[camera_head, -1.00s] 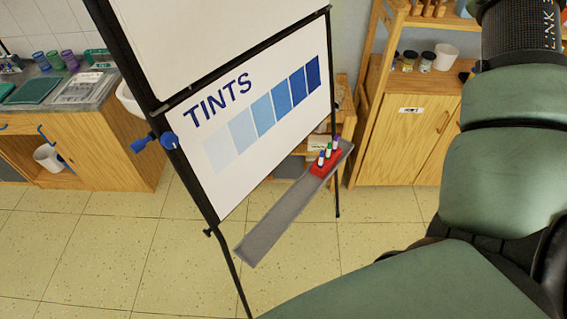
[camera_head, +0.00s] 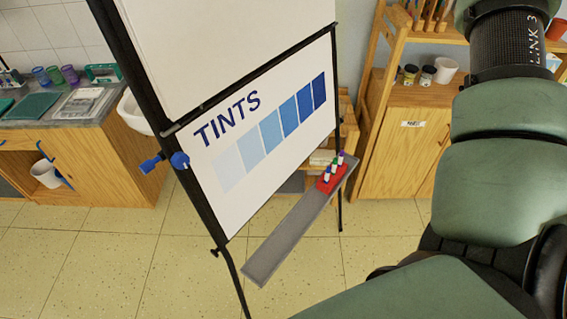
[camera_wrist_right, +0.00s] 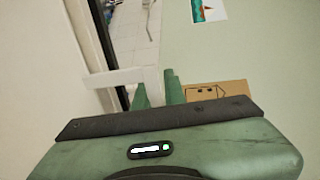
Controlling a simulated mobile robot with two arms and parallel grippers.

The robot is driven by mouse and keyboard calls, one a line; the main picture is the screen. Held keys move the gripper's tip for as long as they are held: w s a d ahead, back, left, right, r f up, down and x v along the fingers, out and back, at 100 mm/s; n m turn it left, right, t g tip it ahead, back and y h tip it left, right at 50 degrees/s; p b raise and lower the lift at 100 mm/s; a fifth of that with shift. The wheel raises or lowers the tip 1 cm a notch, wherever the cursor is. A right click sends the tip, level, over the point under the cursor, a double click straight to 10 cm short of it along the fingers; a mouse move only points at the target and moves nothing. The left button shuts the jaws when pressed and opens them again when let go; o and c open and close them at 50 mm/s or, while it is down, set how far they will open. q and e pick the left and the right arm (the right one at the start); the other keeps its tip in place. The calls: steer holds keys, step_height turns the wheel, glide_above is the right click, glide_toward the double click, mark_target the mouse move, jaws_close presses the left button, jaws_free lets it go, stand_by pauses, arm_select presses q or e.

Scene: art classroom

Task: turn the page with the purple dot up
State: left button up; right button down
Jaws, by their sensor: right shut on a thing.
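The easel holds a white sheet (camera_head: 270,165) lettered TINTS, with a row of squares from pale to dark blue. Above it, across a dark bar, is a blank white sheet (camera_head: 220,45) cut off by the top of the head view. I see no purple dot. My right arm crosses the right side of the head view, its gripper out of that picture. In the right wrist view my right gripper (camera_wrist_right: 157,93) is shut on a thin whitish piece, which looks like the page edge. A pale sheet (camera_wrist_right: 35,65) fills the left there. My left gripper is in neither view.
A grey tray (camera_head: 285,240) on the easel holds a red marker block (camera_head: 331,181). A blue knob (camera_head: 179,160) sticks out at the easel's left post. A wooden cabinet (camera_head: 400,145) stands to the right, a sink counter (camera_head: 125,160) to the left. Tiled floor lies between.

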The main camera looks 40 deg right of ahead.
steer(key=shift+s+r, duration=0.3)
steer(key=shift+r, duration=0.1)
steer(key=shift+d, duration=0.1)
steer(key=c, duration=1.6)
jaws_free()
steer(key=shift+s, duration=0.1)
steer(key=shift+c, duration=0.2)
steer(key=shift+o, duration=0.6)
steer(key=shift+s+d, duration=0.1)
steer(key=shift+s, duration=0.05)
steer(key=shift+f, duration=0.1)
steer(key=shift+f, duration=0.2)
